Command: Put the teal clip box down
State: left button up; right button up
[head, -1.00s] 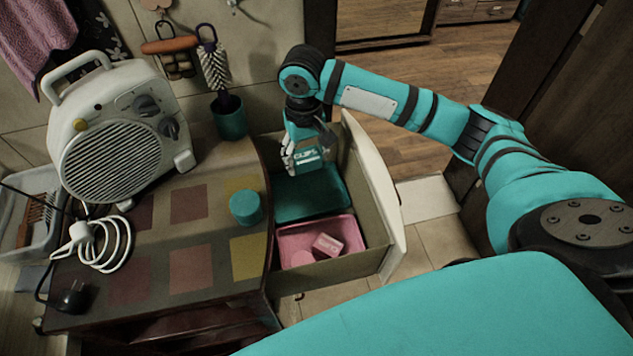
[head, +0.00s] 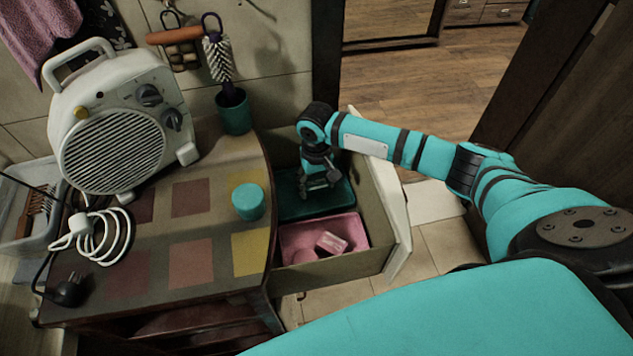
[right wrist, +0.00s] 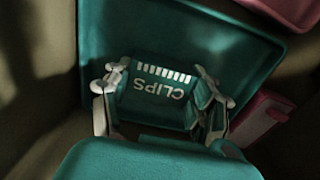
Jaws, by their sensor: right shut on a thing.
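The teal clip box (right wrist: 160,92), with white "CLIPS" lettering, shows in the right wrist view between the fingers of my right gripper (right wrist: 160,82). The gripper is shut on it. In the head view my right gripper (head: 318,186) reaches down into the open drawer, at the teal tray (head: 328,208), and mostly hides the box. In the right wrist view the teal tray (right wrist: 178,22) lies behind the box. I cannot tell whether the box touches the tray floor. My left gripper is not in view.
A pink tray (head: 290,239) with a pink box (head: 331,242) sits in front of the teal tray. The drawer front (head: 388,200) is at the right. On the cabinet top are a teal round tub (head: 248,202), a brush holder (head: 234,114) and a white heater (head: 120,140).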

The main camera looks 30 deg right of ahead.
aim_at(316, 182)
jog(key=o, duration=1.1)
jog(key=shift+f, duration=0.15)
jog(key=shift+o, duration=0.2)
notch_tip(316, 182, up, 12)
jog(key=shift+r, duration=0.2)
